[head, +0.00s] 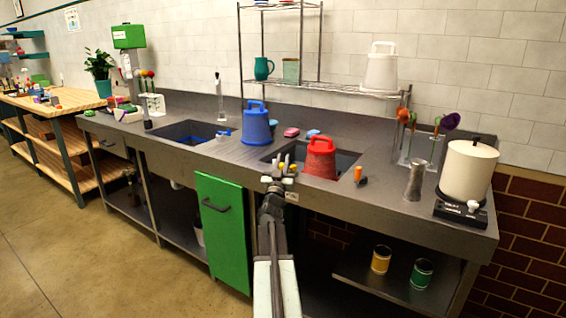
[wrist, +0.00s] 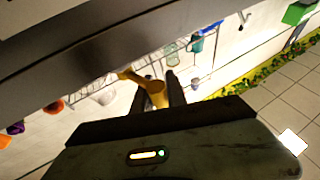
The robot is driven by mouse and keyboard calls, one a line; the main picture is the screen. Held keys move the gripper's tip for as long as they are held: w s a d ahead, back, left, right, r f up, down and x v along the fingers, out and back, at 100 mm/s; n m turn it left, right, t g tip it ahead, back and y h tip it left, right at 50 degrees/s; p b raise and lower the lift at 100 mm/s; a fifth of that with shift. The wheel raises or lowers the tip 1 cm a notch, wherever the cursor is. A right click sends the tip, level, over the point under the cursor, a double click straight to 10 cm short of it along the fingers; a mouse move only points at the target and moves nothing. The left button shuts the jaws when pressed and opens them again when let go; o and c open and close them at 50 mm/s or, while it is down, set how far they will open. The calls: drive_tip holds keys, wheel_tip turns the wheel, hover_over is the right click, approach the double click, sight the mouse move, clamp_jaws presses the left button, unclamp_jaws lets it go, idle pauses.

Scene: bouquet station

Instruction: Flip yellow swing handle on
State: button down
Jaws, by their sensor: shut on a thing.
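The yellow swing handle (wrist: 155,88) shows in the wrist view as a yellow lever with a wider end, set between the two dark fingers of my gripper (wrist: 157,92). My gripper is shut on that wider end. In the head view my gripper (head: 282,172) is at the front edge of the right sink, and small yellow parts show at its tip. The handle's mount and its exact angle are hard to make out, since my gripper covers much of it.
A red lidded pitcher (head: 320,158) stands close to the right of my gripper. A blue pitcher (head: 256,126) stands behind and left. An orange-handled tool (head: 360,176) lies on the steel counter (head: 385,205). A green cabinet door (head: 222,232) is below left.

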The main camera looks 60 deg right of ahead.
drive_tip(key=shift+s, duration=0.1)
drive_tip(key=shift+s+a+n+t+y, duration=0.15)
drive_tip(key=shift+n+t+y, duration=0.5)
drive_tip(key=shift+t, duration=0.5)
drive_tip(key=shift+s+a+n+t+y, duration=0.15)
drive_tip(key=shift+n+t+y, duration=0.5)
drive_tip(key=shift+t, duration=0.5)
drive_tip(key=c, duration=1.3)
unclamp_jaws()
drive_tip(key=b+v, duration=0.3)
drive_tip(key=v, duration=0.4)
drive_tip(key=shift+s+a+f, duration=0.2)
drive_tip(key=shift+a, duration=0.1)
